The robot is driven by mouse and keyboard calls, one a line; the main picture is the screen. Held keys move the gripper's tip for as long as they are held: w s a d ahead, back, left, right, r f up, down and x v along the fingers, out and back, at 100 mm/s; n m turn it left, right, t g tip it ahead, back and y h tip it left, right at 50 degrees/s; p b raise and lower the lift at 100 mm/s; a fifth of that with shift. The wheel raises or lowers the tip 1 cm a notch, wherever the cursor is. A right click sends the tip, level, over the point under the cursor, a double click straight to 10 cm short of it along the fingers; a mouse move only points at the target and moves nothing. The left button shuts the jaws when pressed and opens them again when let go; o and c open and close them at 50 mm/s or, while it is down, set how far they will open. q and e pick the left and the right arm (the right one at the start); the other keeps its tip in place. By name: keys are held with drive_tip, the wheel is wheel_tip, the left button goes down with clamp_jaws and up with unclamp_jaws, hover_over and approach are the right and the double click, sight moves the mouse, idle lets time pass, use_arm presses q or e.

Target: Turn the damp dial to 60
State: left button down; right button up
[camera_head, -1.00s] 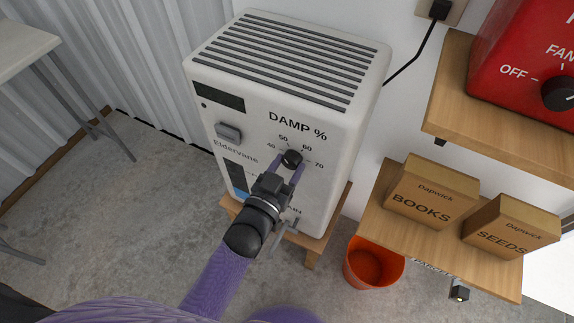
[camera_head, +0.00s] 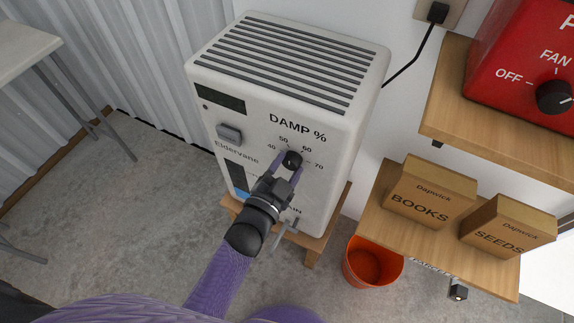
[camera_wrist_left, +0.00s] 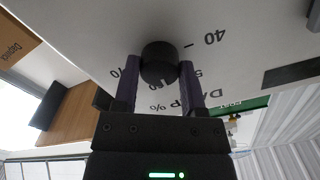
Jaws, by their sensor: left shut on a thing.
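The damp dial (camera_head: 292,159) is a small black round knob on the front of the white dehumidifier (camera_head: 330,130), under the words DAMP %. The marks 40, 50, 60 and 70 curve around it. My left gripper (camera_head: 290,164) has its two purple fingers on either side of the dial and is shut on it. In the left wrist view the dial (camera_wrist_left: 160,62) sits between the fingertips, with 40 and 70 readable and the other numbers partly covered. I cannot make out the dial's pointer, so its setting is unclear. My right gripper is not in view.
A red heater (camera_head: 530,60) with its own black knob stands on a wooden shelf at right. Boxes marked BOOKS (camera_head: 425,200) and SEEDS (camera_head: 505,232) sit on a lower shelf, above an orange bucket (camera_head: 372,265). Open concrete floor lies at left.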

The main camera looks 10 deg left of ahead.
use_arm(q)
drive_tip(key=m, duration=0.3)
drive_tip(key=shift+m, duration=0.8)
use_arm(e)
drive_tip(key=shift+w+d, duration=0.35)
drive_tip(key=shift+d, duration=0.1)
use_arm(q)
drive_tip(key=shift+m, duration=0.4)
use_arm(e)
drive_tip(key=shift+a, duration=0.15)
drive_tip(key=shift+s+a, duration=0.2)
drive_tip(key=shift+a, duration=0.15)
